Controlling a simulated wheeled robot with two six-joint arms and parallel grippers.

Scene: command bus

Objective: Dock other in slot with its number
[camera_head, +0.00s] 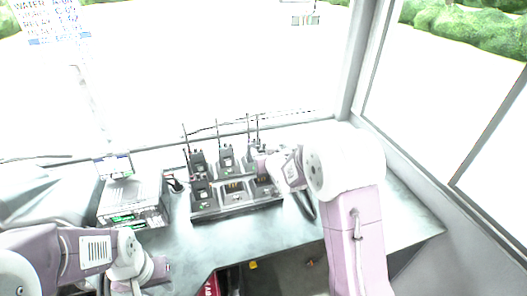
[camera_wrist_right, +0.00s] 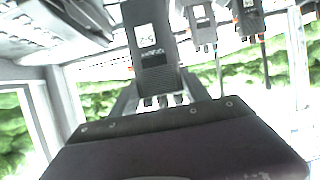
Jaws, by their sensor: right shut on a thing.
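A black charging dock (camera_head: 238,211) stands on the desk. Dark handheld radios with antennas stand in it: one at the back left (camera_head: 198,161), one at the back middle (camera_head: 227,157), and one at the front left (camera_head: 201,190). The front middle slot (camera_head: 235,188) looks empty. My right gripper (camera_head: 264,166) is over the right side of the dock and hides part of it. In the right wrist view it is shut on a dark radio (camera_wrist_right: 150,45) with a white label; the number is unreadable. My left gripper (camera_head: 160,273) is low at the left, away from the dock; its jaws are unclear.
A grey device (camera_head: 130,202) with a small screen (camera_head: 114,165) stands left of the dock. A dark cup-like holder (camera_head: 175,186) is between them. Windows rise behind the desk. The desk (camera_head: 410,215) is clear at the right. Two more radios (camera_wrist_right: 201,22) show in the wrist view.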

